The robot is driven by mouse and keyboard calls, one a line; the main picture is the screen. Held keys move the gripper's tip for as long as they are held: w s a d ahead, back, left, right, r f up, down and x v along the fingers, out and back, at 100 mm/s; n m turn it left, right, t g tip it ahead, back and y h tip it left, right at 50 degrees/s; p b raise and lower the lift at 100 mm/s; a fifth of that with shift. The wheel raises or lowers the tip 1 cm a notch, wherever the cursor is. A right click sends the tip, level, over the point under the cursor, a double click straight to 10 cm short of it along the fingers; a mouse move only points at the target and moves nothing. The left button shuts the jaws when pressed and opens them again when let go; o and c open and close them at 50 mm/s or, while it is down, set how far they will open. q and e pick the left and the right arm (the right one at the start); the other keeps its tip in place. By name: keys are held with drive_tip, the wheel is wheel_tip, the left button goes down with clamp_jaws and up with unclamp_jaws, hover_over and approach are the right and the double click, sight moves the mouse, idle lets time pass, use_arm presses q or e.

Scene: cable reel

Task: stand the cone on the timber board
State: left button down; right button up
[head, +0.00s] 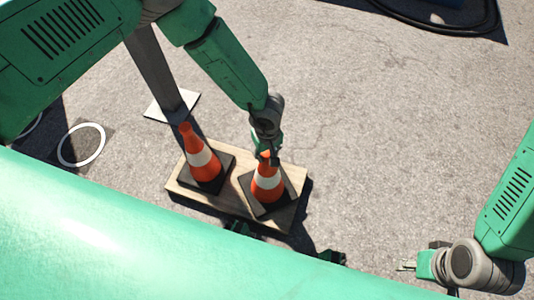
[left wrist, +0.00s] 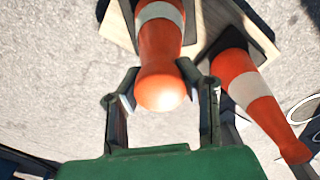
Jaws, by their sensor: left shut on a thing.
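An orange cone (head: 267,187) with a white band and dark square base is over the right part of the timber board (head: 230,201). It looks nearly upright, but I cannot tell whether its base rests fully on the board. My left gripper (head: 266,158) is shut on the top of this cone from above. In the left wrist view the cone's tip (left wrist: 160,88) sits between the two fingers. A second orange cone (head: 202,160) stands on the left part of the board. My right gripper (head: 408,265) is at the lower right, far from the cones; its jaw opening is unclear.
A grey post on a white plate (head: 158,108) stands behind the left cone. A white ring (head: 81,145) marks the ground at the left. A black hose (head: 440,26) lies at the top right. The pavement right of the board is clear.

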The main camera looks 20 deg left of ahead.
use_arm(q)
drive_tip(key=c, duration=1.1)
unclamp_jaws()
drive_tip(key=shift+a, duration=0.1)
drive_tip(key=shift+c, duration=0.2)
wheel_tip(320, 180, up, 12)
drive_tip(key=p, duration=0.4)
drive_tip(key=shift+p, duration=0.35)
